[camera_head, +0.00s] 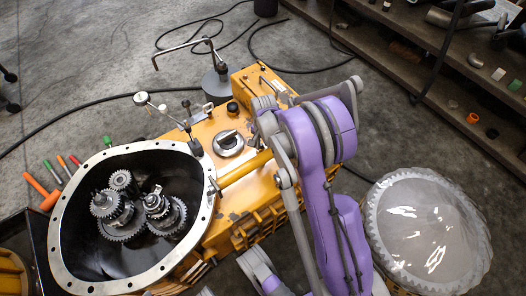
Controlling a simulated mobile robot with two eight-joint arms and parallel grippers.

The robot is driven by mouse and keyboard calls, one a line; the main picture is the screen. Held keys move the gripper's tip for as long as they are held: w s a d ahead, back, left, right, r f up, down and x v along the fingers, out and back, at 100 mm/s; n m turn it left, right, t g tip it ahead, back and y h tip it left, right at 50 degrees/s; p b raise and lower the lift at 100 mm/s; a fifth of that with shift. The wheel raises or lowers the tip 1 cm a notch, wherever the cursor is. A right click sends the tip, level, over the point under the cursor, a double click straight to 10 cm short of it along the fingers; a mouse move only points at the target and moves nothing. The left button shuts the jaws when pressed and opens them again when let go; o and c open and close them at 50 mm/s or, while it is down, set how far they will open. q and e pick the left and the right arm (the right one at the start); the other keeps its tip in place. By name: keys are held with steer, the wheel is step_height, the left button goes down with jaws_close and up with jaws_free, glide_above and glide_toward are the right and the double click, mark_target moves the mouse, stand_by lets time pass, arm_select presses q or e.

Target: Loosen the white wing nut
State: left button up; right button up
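I cannot make out a wing nut with certainty. A small pale knob (141,98) tops a thin jointed rod on the yellow transmission housing (262,185), and it is too small to identify. A silver round fitting (229,141) with a raised bar lies on top of the housing. My purple and grey arm rises from the bottom and bends above the right part of the housing, hiding some of it. I see no fingertips of either gripper. Grey and purple parts of mine also show at the bottom edge.
The open housing end has a pale flange (58,225) and several gears (158,207) inside. A large toothed disc (425,230) lies at right. A bent rod stand (217,82) is behind the housing. Cables cross the floor. A dark shelf (437,95) is at upper right.

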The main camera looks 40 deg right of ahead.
steer(key=shift+f, duration=1.1)
jaws_close()
